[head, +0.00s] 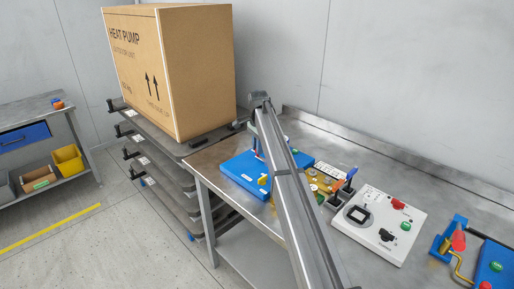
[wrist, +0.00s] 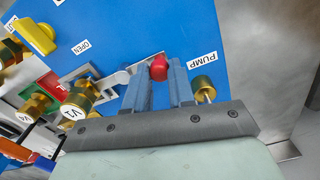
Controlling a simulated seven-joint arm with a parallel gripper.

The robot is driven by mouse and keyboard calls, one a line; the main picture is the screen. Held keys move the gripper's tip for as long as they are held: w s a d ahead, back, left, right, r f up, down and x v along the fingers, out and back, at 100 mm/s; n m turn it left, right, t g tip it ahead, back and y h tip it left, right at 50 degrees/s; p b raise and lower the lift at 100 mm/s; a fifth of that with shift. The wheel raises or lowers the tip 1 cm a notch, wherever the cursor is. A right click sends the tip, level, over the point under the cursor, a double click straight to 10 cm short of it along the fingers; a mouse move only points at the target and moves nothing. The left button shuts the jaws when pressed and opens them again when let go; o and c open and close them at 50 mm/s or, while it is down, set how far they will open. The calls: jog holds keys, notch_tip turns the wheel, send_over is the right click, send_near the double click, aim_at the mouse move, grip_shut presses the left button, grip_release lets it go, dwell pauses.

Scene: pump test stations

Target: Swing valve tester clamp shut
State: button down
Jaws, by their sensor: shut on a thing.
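In the wrist view my gripper (wrist: 158,75) is shut on a red knob (wrist: 158,67), which shows between its two grey-blue fingers. A pale metal lever (wrist: 118,78) runs left from the knob over a blue plate (wrist: 120,35) marked PUMP and OPEN. This lever looks like the tester's clamp handle, but its clamping end cannot be made out. A yellow handle (wrist: 36,35) and brass valves, one tagged V1 (wrist: 78,102), lie to the left. In the head view the blue station (head: 240,172) sits on the bench, partly behind my arm, and my gripper cannot be made out.
A white control box (head: 378,222) with red and green buttons stands right of my arm. Another blue station (head: 492,268) is at the right edge. A large cardboard carton (head: 185,70) stands on a rack at the left. The bench (head: 420,185) is bare toward the wall.

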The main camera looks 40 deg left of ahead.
jog(key=shift+w, duration=0.1)
dwell(0.4)
jog(key=c, duration=1)
grip_release()
jog(key=shift+o, duration=0.2)
jog(key=shift+r, duration=0.1)
notch_tip(320, 180, up, 14)
jog(key=shift+f, duration=0.2)
